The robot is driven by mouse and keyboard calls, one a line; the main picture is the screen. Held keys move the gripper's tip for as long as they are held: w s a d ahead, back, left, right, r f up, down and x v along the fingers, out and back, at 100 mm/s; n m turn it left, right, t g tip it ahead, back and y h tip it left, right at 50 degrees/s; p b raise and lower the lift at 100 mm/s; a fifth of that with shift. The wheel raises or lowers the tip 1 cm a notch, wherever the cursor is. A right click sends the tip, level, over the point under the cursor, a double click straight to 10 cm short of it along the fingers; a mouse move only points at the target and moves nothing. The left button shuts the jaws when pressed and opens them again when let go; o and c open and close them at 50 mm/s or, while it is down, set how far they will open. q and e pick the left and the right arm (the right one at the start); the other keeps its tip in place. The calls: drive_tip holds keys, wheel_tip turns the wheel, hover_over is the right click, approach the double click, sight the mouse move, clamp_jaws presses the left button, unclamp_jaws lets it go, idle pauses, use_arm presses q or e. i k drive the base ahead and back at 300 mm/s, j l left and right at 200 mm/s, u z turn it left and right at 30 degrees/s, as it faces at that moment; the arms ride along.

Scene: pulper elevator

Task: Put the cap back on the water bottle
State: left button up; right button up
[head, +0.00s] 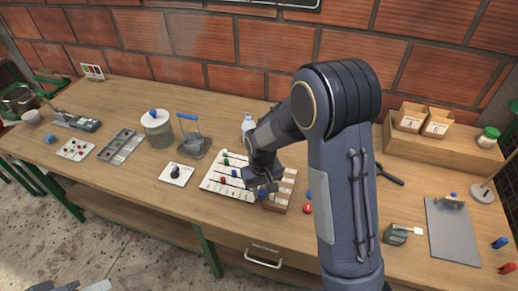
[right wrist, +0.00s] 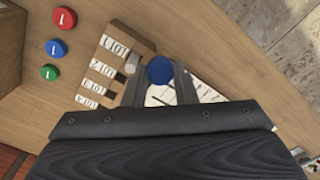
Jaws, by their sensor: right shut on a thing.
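The clear water bottle (head: 248,124) stands upright on the table behind my right forearm, which hides part of it. Its top shows no blue cap. My right gripper (head: 262,187) is low over the table, in front of the bottle, beside the white board. In the right wrist view the right gripper (right wrist: 160,88) is shut on a round blue cap (right wrist: 160,69), held between its fingertips. The cap also shows as a small blue spot in the head view (head: 262,194).
A white board with coloured pegs (head: 216,182) lies left of the gripper, a slotted wooden rack (right wrist: 118,62) beside it. Red (right wrist: 65,18), blue (right wrist: 56,48) and green (right wrist: 49,72) discs lie nearby. A lidded jar (head: 157,130) stands to the left, a wooden box (head: 440,146) to the right.

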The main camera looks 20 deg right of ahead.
sight(248, 124)
drive_tip(key=k+z, duration=0.1)
drive_tip(key=z, duration=1.75)
drive_tip(key=j, duration=0.55)
drive_tip(key=i+j, duration=0.35)
drive_tip(key=j+u, duration=0.05)
drive_tip(key=j, duration=0.05)
